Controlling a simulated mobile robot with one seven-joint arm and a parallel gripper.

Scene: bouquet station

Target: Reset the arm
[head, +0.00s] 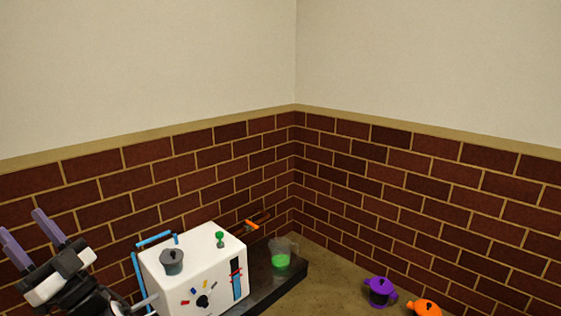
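My gripper (32,241) is at the lower left of the head view, in front of the brick wall and left of the white machine. Its two purple-grey fingers stand apart and point up and to the left. The space between them looks empty. The arm runs down out of the picture below it.
A white machine (205,262) with a grey pot-like knob, a green knob and blue rails stands close right of my gripper. A glass jug with green content (281,257) sits on a dark base beside it. Purple (380,291) and orange (424,308) pots stand at lower right.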

